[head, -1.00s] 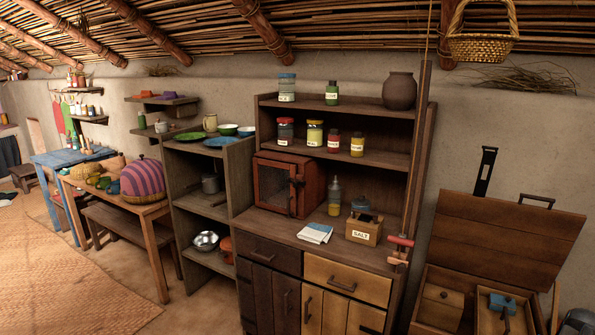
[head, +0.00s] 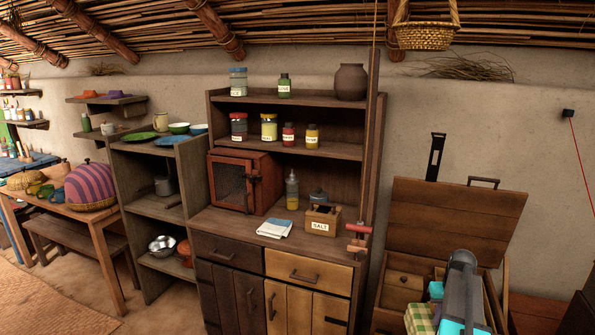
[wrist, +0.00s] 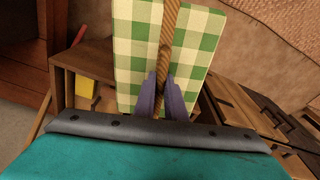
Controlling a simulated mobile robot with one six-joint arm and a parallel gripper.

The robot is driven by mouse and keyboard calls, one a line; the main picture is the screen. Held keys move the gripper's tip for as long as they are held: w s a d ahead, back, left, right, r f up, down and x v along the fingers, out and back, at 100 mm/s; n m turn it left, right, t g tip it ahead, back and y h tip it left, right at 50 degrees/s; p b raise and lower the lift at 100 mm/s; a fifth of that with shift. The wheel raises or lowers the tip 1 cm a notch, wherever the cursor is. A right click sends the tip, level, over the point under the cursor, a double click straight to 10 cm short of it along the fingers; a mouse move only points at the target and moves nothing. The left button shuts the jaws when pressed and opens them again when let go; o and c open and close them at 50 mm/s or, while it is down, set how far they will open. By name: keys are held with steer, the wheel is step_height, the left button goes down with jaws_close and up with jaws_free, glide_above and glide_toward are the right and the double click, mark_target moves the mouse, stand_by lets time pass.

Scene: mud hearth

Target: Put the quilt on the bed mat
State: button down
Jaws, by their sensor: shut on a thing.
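The quilt (wrist: 190,45) is a green and white checked, flat-folded bundle with a brown rope across its middle. My gripper (wrist: 161,98) is shut on the quilt at the rope in the wrist view. In the head view a strip of the quilt (head: 420,319) shows at the bottom right, in front of the open wooden chest, with my grey and teal arm beside it. My fingertips are hidden in the head view. I cannot make out a bed mat for certain; a woven mat (head: 40,307) lies on the floor at the lower left.
The open wooden chest (head: 452,215) stands at the right against the wall. A tall cupboard (head: 232,249) with jars and a salt box fills the middle. Shelves (head: 148,205), a table (head: 68,212) and a bench (head: 68,240) stand to the left. Some floor is clear at the lower left.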

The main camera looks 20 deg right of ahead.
steer(key=w+a+r+n+b, duration=0.1)
steer(key=w+a+n+b, duration=0.1)
steer(key=w+a, duration=0.5)
steer(key=w+a+r+n+b, duration=0.1)
steer(key=w+a+r, duration=0.15)
steer(key=a, duration=0.85)
steer(key=w+a+r+n+b, duration=0.1)
steer(key=w+a+n+b, duration=0.1)
steer(key=w+a, duration=0.5)
steer(key=s+a+r+n+b, duration=0.1)
steer(key=s+a+r+b, duration=0.1)
steer(key=a, duration=1.5)
steer(key=s+a+r+m+b, duration=0.1)
steer(key=s+a, duration=0.4)
steer(key=a, duration=0.1)
steer(key=shift+s+r+m+y, duration=0.3)
steer(key=shift+s, duration=0.05)
steer(key=shift+a, duration=0.1)
steer(key=s+f, duration=0.4)
steer(key=f, duration=1.1)
